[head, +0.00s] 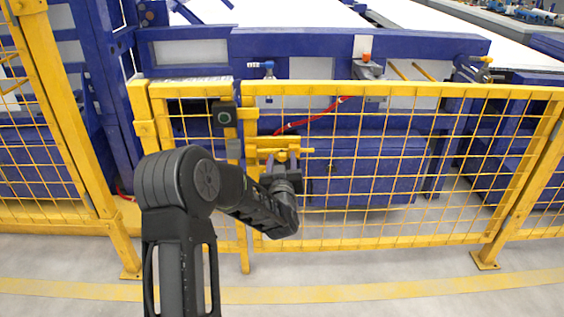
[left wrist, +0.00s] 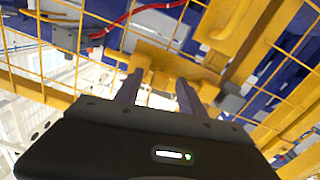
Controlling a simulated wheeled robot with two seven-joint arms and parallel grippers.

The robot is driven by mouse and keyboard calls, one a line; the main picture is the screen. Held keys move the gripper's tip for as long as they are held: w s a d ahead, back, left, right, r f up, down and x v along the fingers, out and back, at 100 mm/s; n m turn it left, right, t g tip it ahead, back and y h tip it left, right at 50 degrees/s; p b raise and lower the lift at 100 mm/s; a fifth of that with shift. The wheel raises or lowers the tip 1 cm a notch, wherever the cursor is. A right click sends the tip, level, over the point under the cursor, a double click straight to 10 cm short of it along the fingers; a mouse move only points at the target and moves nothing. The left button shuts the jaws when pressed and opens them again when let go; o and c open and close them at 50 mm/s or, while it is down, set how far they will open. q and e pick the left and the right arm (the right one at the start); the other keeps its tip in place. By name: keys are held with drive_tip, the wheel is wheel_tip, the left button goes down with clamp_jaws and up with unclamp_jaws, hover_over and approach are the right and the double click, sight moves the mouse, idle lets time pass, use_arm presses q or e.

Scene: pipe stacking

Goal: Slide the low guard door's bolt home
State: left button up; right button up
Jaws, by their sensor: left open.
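The low guard door (head: 400,168) is a yellow frame with wire mesh. The yellow bolt (head: 306,151) lies level near the door's left upright. How far the bolt reaches into the block is unclear. My right gripper is not in view.
Blue machinery (head: 350,45) and a red hose (head: 312,118) are behind the mesh. The floor (head: 400,270) in front is clear, with a yellow stripe.

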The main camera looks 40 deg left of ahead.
use_arm(q)
clamp_jaws()
idle(0.4)
idle(0.9)
